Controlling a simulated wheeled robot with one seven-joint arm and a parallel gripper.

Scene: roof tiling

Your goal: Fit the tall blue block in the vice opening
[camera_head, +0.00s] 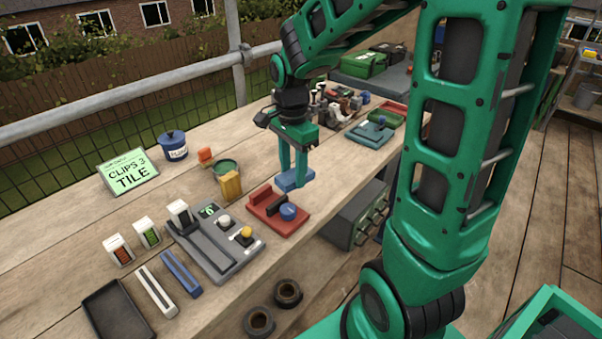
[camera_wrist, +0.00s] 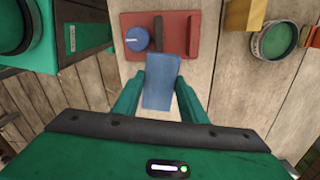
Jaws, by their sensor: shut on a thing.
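The tall blue block (camera_head: 295,181) is gripped between the green fingers of my gripper (camera_head: 294,170). In the wrist view the block (camera_wrist: 162,82) sticks out beyond the fingertips, towards the vice. The red vice (camera_head: 266,197) sits on the bench, with a dark bar, a red jaw and a round blue knob (camera_head: 288,212). In the head view my gripper and the block are just behind and right of the vice. In the wrist view the vice (camera_wrist: 176,20) lies ahead of the block. The block's far end appears close to its edge; I cannot tell whether they touch.
Left of the vice are a yellow block (camera_head: 230,186), a green round tin (camera_head: 224,167) and a grey panel with knobs (camera_head: 222,250). Bare planks surround the vice.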

